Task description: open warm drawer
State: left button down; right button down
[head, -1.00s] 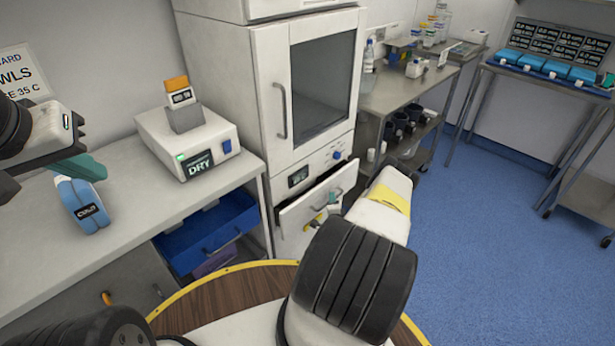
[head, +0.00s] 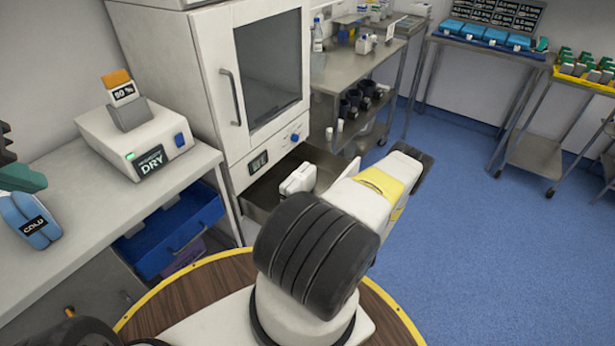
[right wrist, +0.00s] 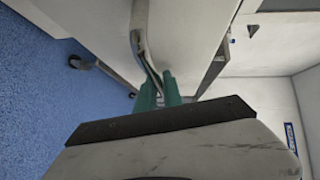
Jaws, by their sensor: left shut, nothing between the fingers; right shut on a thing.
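The warm drawer (head: 262,192) is pulled out below the glass-door cabinet (head: 215,70). A white object (head: 298,180) lies inside it. My right arm hides the drawer's front in the head view. The right wrist view shows the pale drawer front (right wrist: 190,35) with its metal bar handle (right wrist: 140,45). My right gripper (right wrist: 160,88) has its green fingers shut on this handle. My left gripper (head: 22,178) is at the left edge of the head view, shut and empty, above a blue COLD pack (head: 30,220) on the bench.
The bench (head: 70,255) at left carries a white DRY unit (head: 140,140). A blue drawer (head: 170,232) stands open under the bench. A steel shelf cart (head: 345,80) is right of the cabinet. Blue floor (head: 480,240) is clear at right.

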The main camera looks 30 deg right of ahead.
jog(key=shift+s+d, duration=0.15)
jog(key=shift+s, duration=0.2)
jog(key=c, duration=1.8)
grip_release()
jog(key=v, duration=0.7)
jog(key=shift+s, duration=0.35)
